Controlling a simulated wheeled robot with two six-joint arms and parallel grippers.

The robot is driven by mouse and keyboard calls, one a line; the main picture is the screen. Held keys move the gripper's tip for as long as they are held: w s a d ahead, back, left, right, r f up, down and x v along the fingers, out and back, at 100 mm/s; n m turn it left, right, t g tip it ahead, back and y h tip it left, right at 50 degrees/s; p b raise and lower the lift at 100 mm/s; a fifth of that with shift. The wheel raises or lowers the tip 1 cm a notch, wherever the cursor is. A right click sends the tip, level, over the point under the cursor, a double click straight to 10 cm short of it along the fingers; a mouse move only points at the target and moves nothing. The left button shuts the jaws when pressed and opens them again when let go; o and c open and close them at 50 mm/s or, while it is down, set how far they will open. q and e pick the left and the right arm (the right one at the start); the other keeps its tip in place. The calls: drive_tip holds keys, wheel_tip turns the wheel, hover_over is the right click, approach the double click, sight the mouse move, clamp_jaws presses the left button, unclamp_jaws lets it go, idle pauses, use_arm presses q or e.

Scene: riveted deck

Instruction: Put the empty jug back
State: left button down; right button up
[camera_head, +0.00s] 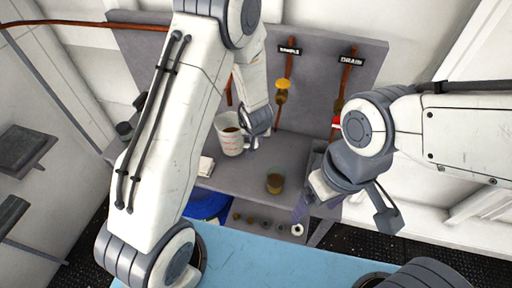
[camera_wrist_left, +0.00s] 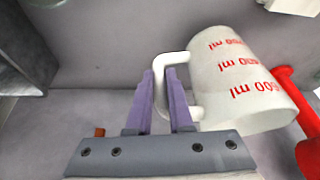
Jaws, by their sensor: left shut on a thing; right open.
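The white jug (camera_head: 229,141) with red ml markings is at the left of the grey bench, and a brown patch shows in its mouth; I cannot tell if this is liquid. In the left wrist view the jug (camera_wrist_left: 238,82) is tilted, with its handle between the purple fingers of my left gripper (camera_wrist_left: 168,95). That gripper (camera_head: 250,141) is shut on the handle, partly hidden by my arm in the head view. I cannot tell whether the jug touches the bench. My right gripper (camera_head: 343,214) is open and empty at the bench's right front.
A brown-filled cup (camera_head: 274,184) and a white block (camera_head: 205,166) stand on the bench (camera_head: 240,178). Behind are a yellow valve (camera_head: 283,84) under the SAMPLE label and a DRAIN pipe (camera_head: 346,78). A blue tub (camera_head: 207,206) is below. A red part (camera_wrist_left: 308,155) lies beside the jug.

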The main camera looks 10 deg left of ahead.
use_arm(q)
drive_tip(key=shift+f+b, duration=0.35)
drive_tip(key=shift+f, duration=0.75)
use_arm(e)
drive_tip(key=shift+f, duration=0.8)
use_arm(q)
drive_tip(key=shift+f, duration=0.1)
use_arm(e)
drive_tip(key=shift+f, duration=0.1)
use_arm(q)
drive_tip(key=shift+f, duration=0.15)
drive_tip(key=c, duration=0.8)
unclamp_jaws()
drive_tip(key=shift+r, duration=0.2)
